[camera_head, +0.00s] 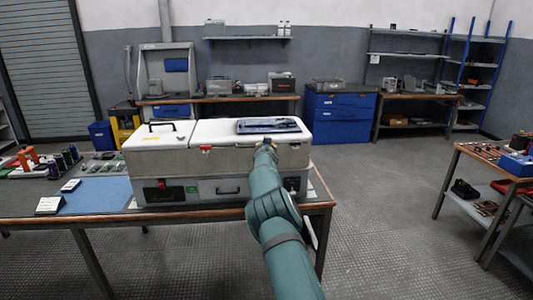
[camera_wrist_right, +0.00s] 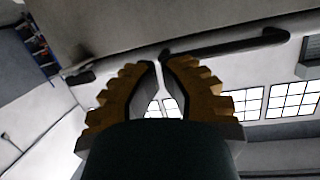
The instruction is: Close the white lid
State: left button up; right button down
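A large chest with a grey body (camera_head: 240,160) stands on the table. Its white top has a left lid (camera_head: 178,137) with a black handle (camera_head: 162,126) and a right white lid (camera_head: 220,133) with a dark flat panel (camera_head: 268,126) on it. Both look flat and level from here. My right gripper (camera_head: 266,145) is at the front upper edge of the right part, partly hidden by my arm. In the right wrist view its fingertips (camera_wrist_right: 159,64) nearly meet with nothing visible between them. A dark bar (camera_wrist_right: 225,46) on a pale surface lies just beyond them. My left gripper is out of view.
The wooden table (camera_head: 100,218) holds a blue mat (camera_head: 95,195) and several small parts at left. A blue cabinet (camera_head: 340,115) and workbenches line the back wall. Another table (camera_head: 490,160) with tools stands at right. The floor between is clear.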

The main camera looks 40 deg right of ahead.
jog(key=v, duration=1)
jog(key=shift+s+r, duration=0.25)
jog(key=shift+r, duration=0.05)
